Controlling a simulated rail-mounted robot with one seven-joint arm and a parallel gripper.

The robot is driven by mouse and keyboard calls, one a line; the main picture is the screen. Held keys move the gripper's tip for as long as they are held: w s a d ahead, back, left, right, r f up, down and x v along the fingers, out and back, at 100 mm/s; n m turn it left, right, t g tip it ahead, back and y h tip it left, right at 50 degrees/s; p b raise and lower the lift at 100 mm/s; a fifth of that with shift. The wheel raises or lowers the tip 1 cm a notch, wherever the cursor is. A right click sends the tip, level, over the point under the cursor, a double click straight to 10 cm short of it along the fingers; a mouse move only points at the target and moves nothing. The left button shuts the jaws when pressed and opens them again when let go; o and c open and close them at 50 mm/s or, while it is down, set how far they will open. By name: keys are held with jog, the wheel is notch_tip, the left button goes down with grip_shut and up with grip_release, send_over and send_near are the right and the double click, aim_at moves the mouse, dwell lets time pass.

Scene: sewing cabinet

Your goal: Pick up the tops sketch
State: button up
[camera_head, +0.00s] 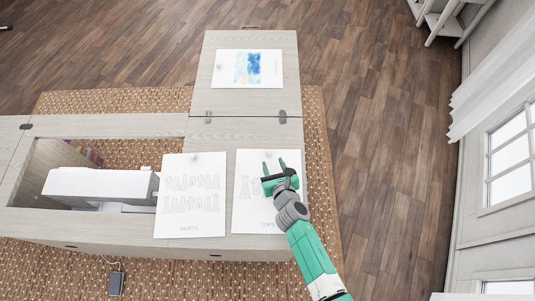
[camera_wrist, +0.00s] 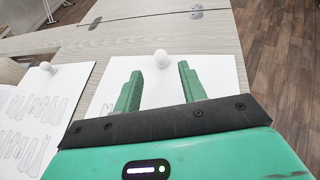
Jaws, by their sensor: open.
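The tops sketch (camera_head: 248,213) is a white sheet at the right front of the cabinet top, partly hidden under my arm; its label reads like "TOPS". It also shows in the wrist view (camera_wrist: 222,72), with a white round knob (camera_wrist: 161,58) at its far edge. My gripper (camera_head: 275,164) is over the upper part of this sheet, open and empty. In the wrist view my green fingers (camera_wrist: 160,80) stand apart on either side of the knob's line, short of the knob. I cannot tell the exact height above the sheet.
A second sketch sheet (camera_head: 190,215) with a knob lies just left. A blue watercolour sheet (camera_head: 248,69) lies on the back leaf. A white sewing machine (camera_head: 100,184) sits in the cabinet opening. Metal hinges (camera_head: 283,117) cross behind the sketches. Wooden floor is clear to the right.

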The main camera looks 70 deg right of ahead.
aim_at(269, 153)
jog(key=shift+w+d+f+b, duration=0.2)
jog(key=shift+d+f+b, duration=0.1)
jog(key=shift+w+d+f+b, duration=0.2)
jog(key=shift+w+d+b, duration=0.1)
jog(key=shift+w+d, duration=0.25)
jog(key=shift+d, duration=0.15)
jog(key=shift+w+d+f+b, duration=0.1)
jog(key=shift+d+f+b, duration=0.1)
jog(key=shift+b, duration=0.1)
jog(key=b+x, duration=0.2)
jog(key=x, duration=0.2)
jog(key=shift+w+d+b, duration=0.15)
jog(key=shift+d+b, duration=0.1)
jog(key=shift+b, duration=0.1)
jog(key=c, duration=0.9)
